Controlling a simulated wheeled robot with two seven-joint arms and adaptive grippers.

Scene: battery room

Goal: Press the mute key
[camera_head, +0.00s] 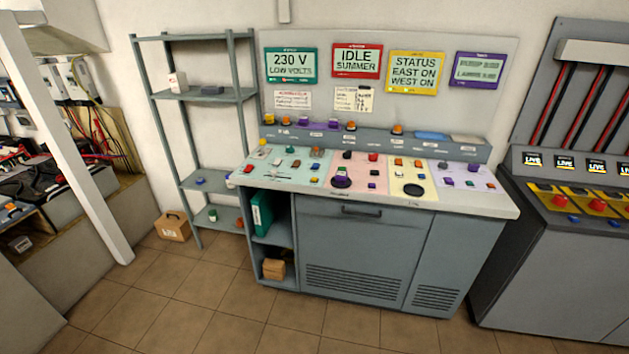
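A grey control desk (352,252) stands against the back wall in the head view. Its sloped top (480,203) carries green, pink, yellow and purple panels with many small coloured keys and knobs. The key labels are too small to read, so I cannot tell which key is the mute key. Signs hang above the desk: a green one (291,65) reading "230 V LOW VOLTS", a red one (357,60) reading "IDLE SUMMER", a yellow one (415,72) reading "STATUS EAST ON WEST ON", and a purple one (478,70). Neither of my grippers shows.
Grey shelving (205,96) stands left of the desk, with a cardboard box (173,226) on the floor beside it. A white post (75,140) rises at the left. A dark cabinet (560,262) with red knobs stands at the right. The tiled floor (215,325) before the desk is clear.

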